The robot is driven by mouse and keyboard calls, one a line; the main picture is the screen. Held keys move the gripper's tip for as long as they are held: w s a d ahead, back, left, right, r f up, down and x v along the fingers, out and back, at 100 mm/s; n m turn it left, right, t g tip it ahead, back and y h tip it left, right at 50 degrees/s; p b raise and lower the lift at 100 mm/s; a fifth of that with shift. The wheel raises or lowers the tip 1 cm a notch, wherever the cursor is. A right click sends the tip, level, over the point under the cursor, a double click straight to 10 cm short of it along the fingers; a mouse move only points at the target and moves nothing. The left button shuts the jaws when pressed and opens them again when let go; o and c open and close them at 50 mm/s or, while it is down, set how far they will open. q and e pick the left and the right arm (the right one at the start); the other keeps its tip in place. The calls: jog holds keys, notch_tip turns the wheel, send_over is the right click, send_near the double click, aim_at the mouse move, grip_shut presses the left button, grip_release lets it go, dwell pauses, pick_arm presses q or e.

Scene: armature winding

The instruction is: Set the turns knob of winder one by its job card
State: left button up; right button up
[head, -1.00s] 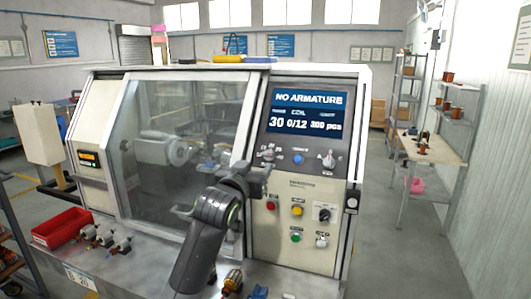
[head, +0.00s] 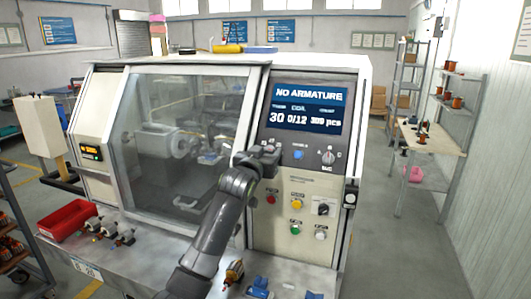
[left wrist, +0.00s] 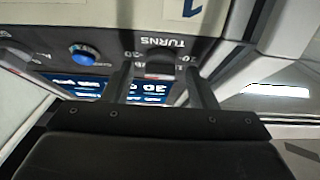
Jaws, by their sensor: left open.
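The winder (head: 350,75) faces me, and its screen (head: 305,108) reads NO ARMATURE, 30, 0/12 and 300 pcs. My left gripper (head: 262,152) is at the left of the row of controls under the screen and hides the turns knob there. In the left wrist view, which is upside down, the turns knob (left wrist: 160,69) sits beside its TURNS label. The fingers of my left gripper (left wrist: 159,76) are open, one on each side of the knob; I cannot tell whether they touch it. The knob's pointer is not readable. My right gripper is out of view. I see no readable job card.
Right of the gripper are a blue button (head: 298,154) and another selector knob (head: 328,157). Coloured buttons sit below. The clear door (head: 185,130) is left of the panel. A red bin (head: 67,219) and small parts lie on the front ledge.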

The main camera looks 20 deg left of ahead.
pick_arm(q)
jog(key=c, duration=1)
